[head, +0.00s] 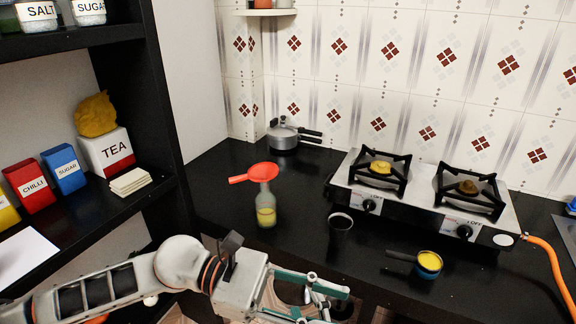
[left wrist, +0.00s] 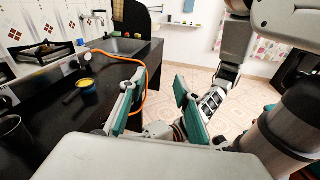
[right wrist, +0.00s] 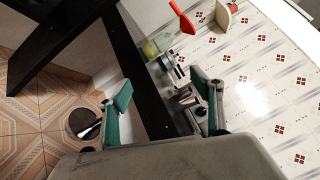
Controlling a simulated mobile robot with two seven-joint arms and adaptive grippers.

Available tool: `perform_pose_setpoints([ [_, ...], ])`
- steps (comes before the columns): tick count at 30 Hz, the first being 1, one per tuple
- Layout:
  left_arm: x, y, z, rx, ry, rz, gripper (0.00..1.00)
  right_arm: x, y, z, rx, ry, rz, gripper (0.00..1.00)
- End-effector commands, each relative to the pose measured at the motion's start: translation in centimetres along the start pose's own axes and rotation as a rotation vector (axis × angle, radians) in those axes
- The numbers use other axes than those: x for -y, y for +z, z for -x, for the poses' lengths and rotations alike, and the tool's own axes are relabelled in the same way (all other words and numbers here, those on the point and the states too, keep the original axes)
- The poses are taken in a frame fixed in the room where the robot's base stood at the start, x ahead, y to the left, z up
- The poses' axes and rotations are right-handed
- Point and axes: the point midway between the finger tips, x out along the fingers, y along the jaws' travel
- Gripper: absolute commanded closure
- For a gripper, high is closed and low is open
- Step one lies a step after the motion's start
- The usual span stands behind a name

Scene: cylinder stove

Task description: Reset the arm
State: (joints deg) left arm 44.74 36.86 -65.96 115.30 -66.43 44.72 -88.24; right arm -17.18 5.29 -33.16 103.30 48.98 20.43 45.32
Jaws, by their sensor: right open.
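In the head view an arm of mine comes in from the lower left. Its gripper (head: 322,298) is in front of the black counter's near edge, with nothing seen between the fingers. In the left wrist view my left gripper (left wrist: 158,104) has its two green-padded fingers spread and empty, beside the counter edge and over the floor.
A bottle (head: 266,212) with a red funnel-like piece (head: 262,172) on top, a dark cup (head: 341,226) and a small pan (head: 428,264) stand on the counter. A stove (head: 408,208) and a cooker (head: 283,137) are behind. A shelf (head: 150,190) stands left.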

Motion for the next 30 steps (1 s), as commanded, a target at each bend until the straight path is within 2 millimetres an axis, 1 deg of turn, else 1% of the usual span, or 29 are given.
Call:
perform_pose_setpoints([
  [1, -0.6, 0.8, -0.6, 0.085, 0.049, 0.121, 0.68, -0.4, -0.3, 0.6, 0.008, 0.017, 0.085, 0.35],
  [3, -1.9, 1.8, -0.8, 0.197, 0.117, 0.292, 0.68, -1.0, -0.7, 1.3, 0.024, 0.042, 0.21, 0.35],
  [5, -3.1, 2.4, -0.5, 0.295, 0.172, 0.441, 0.68, -1.6, -1.0, 1.9, 0.038, 0.066, 0.318, 0.35],
  [7, -4.7, 2.5, 0.2, 0.41, 0.236, 0.621, 0.68, -2.3, -1.5, 2.6, 0.054, 0.095, 0.443, 0.35],
  [10, -7.0, 1.5, 2.0, 0.581, 0.323, 0.882, 0.68, -3.5, -2.4, 3.9, 0.08, 0.142, 0.623, 0.35],
  [11, -7.6, 0.9, 2.7, 0.633, 0.349, 0.961, 0.68, -3.9, -2.7, 4.3, 0.089, 0.158, 0.676, 0.35],
  [13, -8.8, -0.9, 4.5, 0.758, 0.406, 1.147, 0.68, -4.7, -3.6, 5.2, 0.108, 0.195, 0.803, 0.35],
  [14, -9.3, -1.9, 5.3, 0.813, 0.431, 1.227, 0.68, -5.1, -3.9, 5.6, 0.118, 0.212, 0.856, 0.35],
  [15, -9.7, -3.4, 6.5, 0.887, 0.463, 1.332, 0.68, -5.6, -4.5, 6.2, 0.13, 0.235, 0.928, 0.35],
  [17, -10.0, -6.0, 8.3, 1.002, 0.512, 1.489, 0.68, -6.4, -5.4, 7.1, 0.152, 0.272, 1.036, 0.35],
  [18, -10.0, -8.0, 9.6, 1.083, 0.545, 1.593, 0.68, -6.9, -6.0, 7.8, 0.166, 0.298, 1.107, 0.35],
  [20, -9.5, -11.3, 11.5, 1.207, 0.594, 1.745, 0.68, -7.6, -7.0, 8.8, 0.19, 0.337, 1.211, 0.35],
  [21, -8.9, -13.7, 12.7, 1.294, 0.627, 1.843, 0.68, -8.1, -7.8, 9.5, 0.207, 0.365, 1.282, 0.35],
  [23, -7.5, -17.3, 14.5, 1.425, 0.675, 1.981, 0.68, -8.8, -8.9, 10.6, 0.233, 0.406, 1.383, 0.35],
  [24, -6.3, -19.6, 15.5, 1.51, 0.705, 2.062, 0.68, -9.2, -9.6, 11.3, 0.251, 0.434, 1.446, 0.35],
  [26, -4.3, -22.9, 16.9, 1.638, 0.75, 2.175, 0.68, -9.7, -10.7, 12.3, 0.277, 0.473, 1.535, 0.35],
  [27, -2.7, -25.1, 17.7, 1.723, 0.78, 2.242, 0.68, -10.0, -11.4, 13.0, 0.295, 0.5, 1.591, 0.35],
  [29, -0.1, -28.1, 18.8, 1.851, 0.822, 2.332, 0.68, -10.4, -12.4, 13.9, 0.322, 0.537, 1.67, 0.35],
  [30, 1.6, -29.8, 19.4, -1.884, -0.826, -2.32, 0.68, -10.6, -13.1, 14.6, 0.339, 0.561, 1.718, 0.35],
])
